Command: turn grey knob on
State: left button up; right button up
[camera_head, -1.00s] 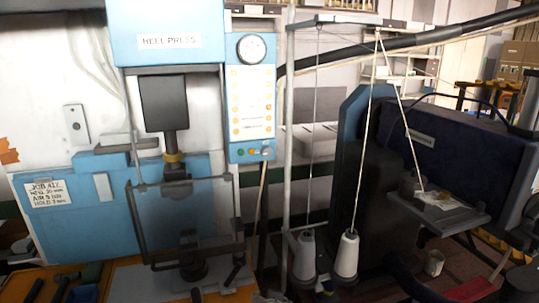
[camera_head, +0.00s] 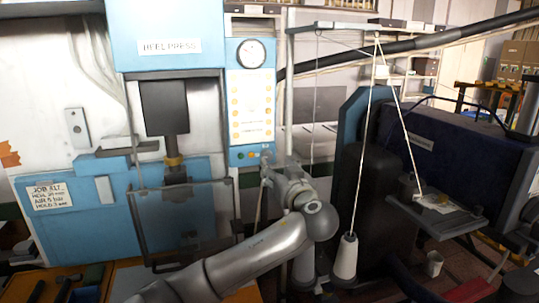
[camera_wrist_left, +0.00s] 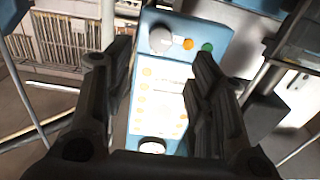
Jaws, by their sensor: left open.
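The grey knob (camera_wrist_left: 161,38) is round and pale. It sits in a row with an orange button (camera_wrist_left: 187,44) and a green button (camera_wrist_left: 207,47) on the blue control box (camera_head: 234,90) of the heel press. In the left wrist view the box appears upside down. My left gripper (camera_wrist_left: 161,56) is open, its two dark fingers spread with the knob showing between their tips, touching nothing that I can see. In the head view my left gripper (camera_head: 267,163) is just below right of the button row and partly covers the knob's area. My right gripper is not in view.
The heel press (camera_head: 165,45) with its clear guard (camera_head: 185,215) stands left of the box. A metal thread stand with a white cone (camera_head: 346,257) and a dark machine (camera_head: 450,150) are on the right. A round gauge (camera_head: 251,53) tops the box.

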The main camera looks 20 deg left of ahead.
aim_at(268, 156)
pick_arm(q)
jog(key=p+x, duration=0.2)
jog(key=x, duration=0.3)
jog(key=shift+w+a+r, duration=0.15)
jog(key=shift+w+a, duration=0.1)
jog(key=shift+w, duration=0.05)
jog(key=shift+p+x, duration=0.55)
jog(key=shift+x, duration=0.5)
